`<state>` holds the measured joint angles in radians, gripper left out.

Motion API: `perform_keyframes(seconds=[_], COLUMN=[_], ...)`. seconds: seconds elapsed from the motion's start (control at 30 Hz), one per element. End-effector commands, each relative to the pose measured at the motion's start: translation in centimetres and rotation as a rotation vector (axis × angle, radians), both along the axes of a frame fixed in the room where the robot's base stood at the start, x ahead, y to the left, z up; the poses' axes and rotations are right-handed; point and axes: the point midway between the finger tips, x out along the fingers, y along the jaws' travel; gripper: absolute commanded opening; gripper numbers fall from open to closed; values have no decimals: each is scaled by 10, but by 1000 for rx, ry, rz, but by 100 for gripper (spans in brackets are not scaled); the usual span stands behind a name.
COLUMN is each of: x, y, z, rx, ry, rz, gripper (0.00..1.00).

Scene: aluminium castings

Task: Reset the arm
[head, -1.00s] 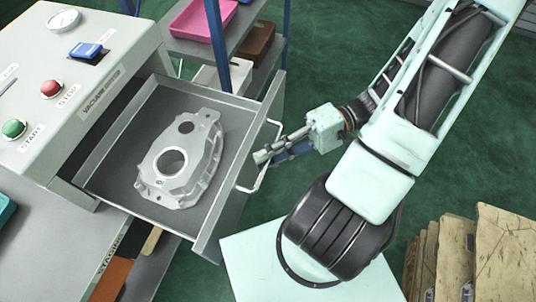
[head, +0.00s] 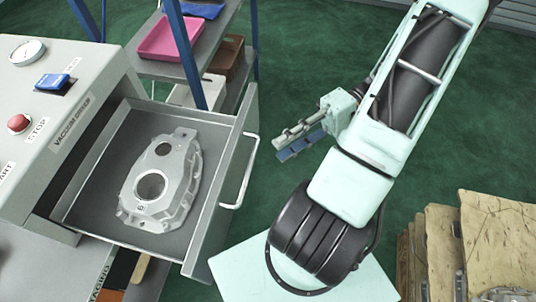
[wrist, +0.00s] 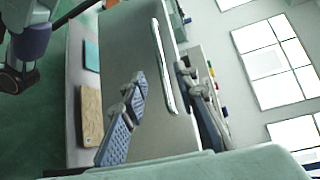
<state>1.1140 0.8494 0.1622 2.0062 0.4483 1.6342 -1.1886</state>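My gripper (head: 282,148) is in the air to the right of the open drawer's handle (head: 240,172), apart from it. In the wrist view my gripper (wrist: 163,115) shows two fingers spread with nothing between them. The handle stands beyond them on the drawer front (wrist: 135,50). The drawer (head: 108,150) is pulled out of the grey vacuum dryer (head: 62,140). A grey aluminium casting (head: 178,190) with a large round hole lies inside it.
A blue-framed shelf with a pink tray (head: 172,38) and a brown bin (head: 226,56) stands behind the drawer. Green floor (head: 300,75) is clear behind my arm.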

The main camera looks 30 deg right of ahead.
Motion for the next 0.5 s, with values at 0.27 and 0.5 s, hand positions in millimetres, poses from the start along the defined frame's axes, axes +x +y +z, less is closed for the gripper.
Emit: perform_keyframes(seconds=[0.27, 0.5], x=[1, 1], y=[-15, -15], z=[3, 3], rx=[1, 1], ry=[0, 0], rz=[1, 1], gripper=[27, 27])
